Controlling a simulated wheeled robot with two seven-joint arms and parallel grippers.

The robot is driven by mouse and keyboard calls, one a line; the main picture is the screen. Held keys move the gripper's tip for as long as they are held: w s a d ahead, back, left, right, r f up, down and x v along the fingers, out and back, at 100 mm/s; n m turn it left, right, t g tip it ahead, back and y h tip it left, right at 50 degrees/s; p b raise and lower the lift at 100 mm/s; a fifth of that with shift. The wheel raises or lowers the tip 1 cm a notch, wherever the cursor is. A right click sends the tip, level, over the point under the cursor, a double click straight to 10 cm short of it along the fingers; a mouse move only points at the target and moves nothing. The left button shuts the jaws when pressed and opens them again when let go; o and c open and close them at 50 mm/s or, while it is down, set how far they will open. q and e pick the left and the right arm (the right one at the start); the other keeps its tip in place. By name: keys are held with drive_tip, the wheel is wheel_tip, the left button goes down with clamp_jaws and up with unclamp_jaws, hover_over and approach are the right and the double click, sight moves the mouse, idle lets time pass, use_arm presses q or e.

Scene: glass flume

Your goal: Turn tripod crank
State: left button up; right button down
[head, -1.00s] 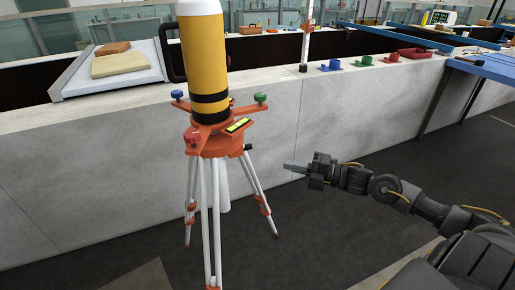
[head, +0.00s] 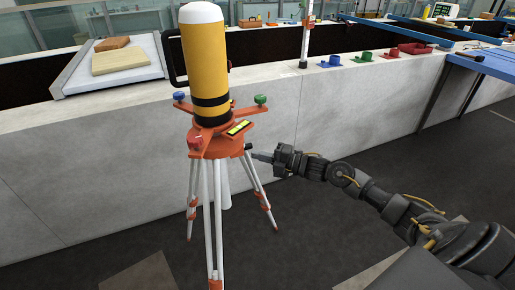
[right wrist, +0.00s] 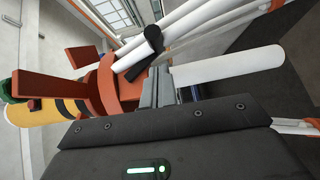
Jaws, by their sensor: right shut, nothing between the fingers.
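The tripod has an orange head (head: 216,143) and white legs, standing upright on the floor. A yellow instrument (head: 205,65) with a white top and black bands stands on it. The small black crank (head: 248,146) sticks out at the right side of the head, and shows larger in the right wrist view (right wrist: 152,42) beside the white legs. My right gripper (head: 254,156) is shut and empty, its tips just below and right of the crank. In the wrist view its grey fingers (right wrist: 157,87) lie close to the crank; I cannot tell whether they touch. My left gripper is out of view.
A long grey wall with a pale ledge (head: 120,103) runs behind the tripod. On it stand a tray with blocks (head: 120,62) and blue, green and red fittings (head: 362,57). Dark floor (head: 310,225) is open right of the tripod.

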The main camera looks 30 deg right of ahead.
sight(248, 147)
drive_tip(key=shift+w+d, duration=0.2)
drive_tip(key=shift+w, duration=1)
drive_tip(key=shift+f+b, duration=0.25)
drive_tip(key=shift+b, duration=0.15)
drive_tip(key=w+n+t+y+b, duration=0.1)
drive_tip(key=n+b, duration=0.1)
drive_tip(key=b, duration=0.5)
drive_tip(key=shift+w+d+t+y+b, duration=0.1)
drive_tip(key=shift+w+t+y+b, duration=0.05)
drive_tip(key=shift+t+y+b, duration=0.2)
drive_tip(key=shift+r, duration=0.25)
